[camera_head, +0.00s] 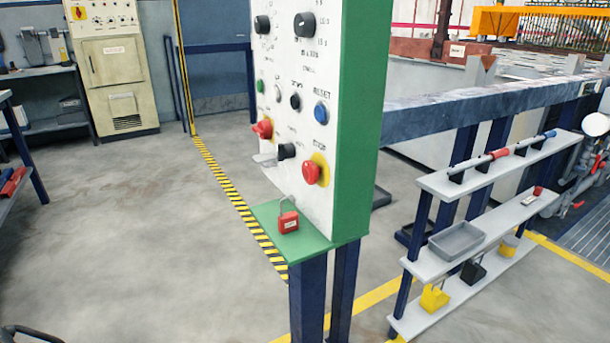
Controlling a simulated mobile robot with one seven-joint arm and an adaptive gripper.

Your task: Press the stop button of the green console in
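The green console (355,125) stands in the middle on dark blue legs, its white face turned left. A red mushroom button (312,172) on a yellow plate sits low on the right of this face; the word above it looks like STOP. A second red button (263,129), also on yellow, sits further left on the face. A black knob (286,151) lies between them. A blue button (321,112) under the word RESET is above the right red button. My gripper is not recognisable in the view, and nothing is seen touching the buttons.
A red padlock (288,221) rests on the console's green ledge (310,243). A beige cabinet (117,80) is back left. The floor left of the console is clear. A dark curved thing (25,334) at bottom left is unclear.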

